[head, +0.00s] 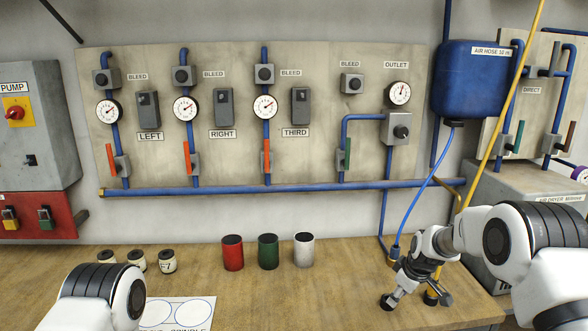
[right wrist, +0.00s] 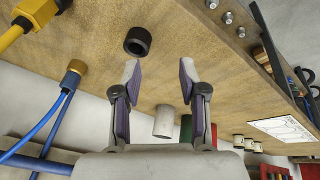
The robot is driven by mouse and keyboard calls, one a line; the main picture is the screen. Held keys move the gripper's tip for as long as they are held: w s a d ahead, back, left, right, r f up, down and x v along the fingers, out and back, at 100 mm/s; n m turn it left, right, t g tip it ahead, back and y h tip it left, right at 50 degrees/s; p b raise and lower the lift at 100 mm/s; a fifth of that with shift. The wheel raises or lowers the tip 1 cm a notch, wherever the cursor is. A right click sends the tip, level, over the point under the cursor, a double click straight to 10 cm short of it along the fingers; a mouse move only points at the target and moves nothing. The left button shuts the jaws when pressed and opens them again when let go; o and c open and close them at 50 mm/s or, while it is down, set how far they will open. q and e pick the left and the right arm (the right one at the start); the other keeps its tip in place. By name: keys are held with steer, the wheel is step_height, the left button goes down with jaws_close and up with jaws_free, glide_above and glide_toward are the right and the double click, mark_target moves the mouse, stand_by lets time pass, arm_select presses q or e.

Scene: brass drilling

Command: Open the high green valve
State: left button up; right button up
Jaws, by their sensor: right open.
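Another green, slightly teal handle (head: 518,137) sits higher, on the right panel below the AIR HOSE label. I cannot tell from the pictures which one is called high. My right gripper (head: 411,297) points down low over the right part of the bench, well below both handles. Its two fingers are apart and empty in the right wrist view (right wrist: 159,72). My left arm shows at the lower left of the head view, but its gripper is out of view.
Red (head: 233,254), green (head: 268,252) and white (head: 304,250) cups stand on the bench (head: 340,285). A black ring-shaped piece (right wrist: 137,41) is near my right fingers. A yellow hose (head: 510,90), a blue hose (head: 422,195) and a blue tank (head: 470,90) are at the right.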

steer(key=s+a+f+m+g, duration=0.15)
steer(key=s+f+g, duration=0.25)
steer(key=s+f, duration=1.85)
steer(key=s+r+m+h, duration=0.1)
steer(key=s+m, duration=0.6)
steer(key=s, duration=1.7)
steer(key=shift+s+a+r, duration=0.15)
steer(key=shift+a+r, duration=0.25)
steer(key=shift+r, duration=0.15)
steer(key=shift+m, duration=0.25)
